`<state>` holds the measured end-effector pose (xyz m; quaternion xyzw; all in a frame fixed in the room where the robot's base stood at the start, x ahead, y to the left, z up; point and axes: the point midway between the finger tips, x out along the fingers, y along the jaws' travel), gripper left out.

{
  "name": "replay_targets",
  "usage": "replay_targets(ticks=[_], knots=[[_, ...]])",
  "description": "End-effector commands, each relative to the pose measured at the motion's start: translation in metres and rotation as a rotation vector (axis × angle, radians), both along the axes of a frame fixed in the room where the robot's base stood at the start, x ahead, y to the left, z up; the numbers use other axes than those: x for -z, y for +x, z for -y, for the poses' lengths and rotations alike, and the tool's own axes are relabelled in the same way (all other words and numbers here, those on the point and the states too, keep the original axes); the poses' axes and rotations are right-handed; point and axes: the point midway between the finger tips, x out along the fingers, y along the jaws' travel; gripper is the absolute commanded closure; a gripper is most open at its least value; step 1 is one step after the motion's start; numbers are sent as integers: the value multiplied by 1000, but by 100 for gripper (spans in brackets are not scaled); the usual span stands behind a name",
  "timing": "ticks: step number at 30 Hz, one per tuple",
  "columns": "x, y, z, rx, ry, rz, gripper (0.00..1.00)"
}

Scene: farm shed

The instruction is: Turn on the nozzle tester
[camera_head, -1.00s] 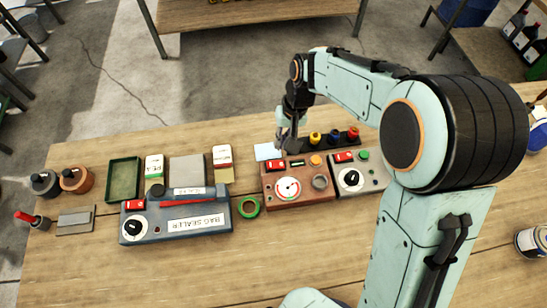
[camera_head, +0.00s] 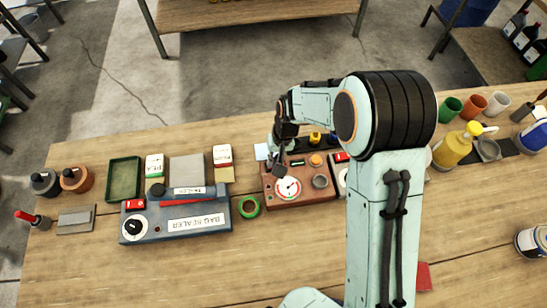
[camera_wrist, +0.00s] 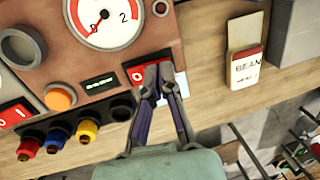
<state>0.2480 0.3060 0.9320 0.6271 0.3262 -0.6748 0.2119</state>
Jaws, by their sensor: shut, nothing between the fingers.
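The nozzle tester looks to be the brown box (camera_head: 300,199) right of the bag sealer in the head view. It has a white dial gauge (camera_head: 288,188), an orange button (camera_head: 316,160) and a grey ring. In the wrist view its gauge (camera_wrist: 103,18) and orange button (camera_wrist: 60,97) show beside a red rocker switch (camera_wrist: 138,75) marked 0. My gripper (camera_wrist: 162,72) is shut and empty, its tips over the switch and hiding the rest of it. I cannot tell if they press it. In the head view my gripper (camera_head: 277,168) covers the switch.
A grey box with another red switch (camera_head: 341,157) stands right of the tester, partly behind my arm. Nozzles in red, blue and yellow (camera_wrist: 87,131) sit in a dark rack behind it. The bag sealer (camera_head: 180,219) and green tape (camera_head: 249,207) are left.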

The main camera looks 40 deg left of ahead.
Motion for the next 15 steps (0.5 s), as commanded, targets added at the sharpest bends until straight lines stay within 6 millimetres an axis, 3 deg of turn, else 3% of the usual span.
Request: replay_targets(ticks=[15], knots=[[5,3,4,2,-39,34,100]])
